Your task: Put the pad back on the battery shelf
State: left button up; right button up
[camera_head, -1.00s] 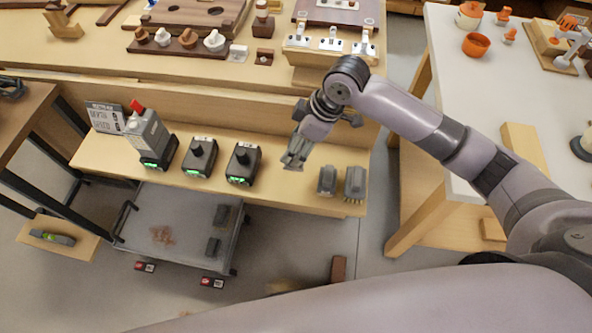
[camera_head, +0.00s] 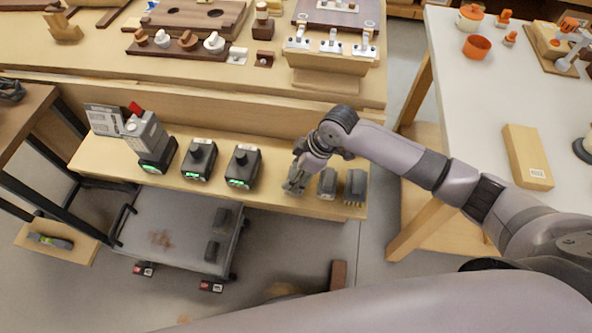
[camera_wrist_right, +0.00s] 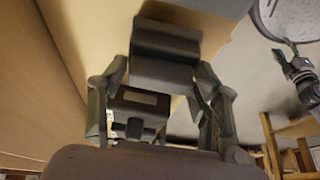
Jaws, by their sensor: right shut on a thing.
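My right gripper (camera_head: 294,184) is low over the right part of the wooden battery shelf (camera_head: 266,196). Its fingers are shut on a dark grey block, the pad (camera_wrist_right: 140,103), which the fingers partly cover. In the right wrist view the pad sits between the fingers, with another dark block (camera_wrist_right: 165,45) just beyond it. In the head view two grey blocks, one nearer (camera_head: 328,184) and one at the shelf end (camera_head: 355,187), stand just right of the gripper. I cannot tell whether the pad touches the shelf. My left gripper is not in view.
Two black chargers with green lights, one (camera_head: 198,160) beside the other (camera_head: 242,166), stand left of the gripper, with a taller grey device (camera_head: 146,135) further left. A grey cart (camera_head: 175,225) is below the shelf. A white table (camera_head: 470,110) is at the right.

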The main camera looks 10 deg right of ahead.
jog(key=shift+f, duration=0.1)
jog(key=o, duration=1.1)
jog(key=p+v, duration=0.1)
jog(key=v, duration=1.1)
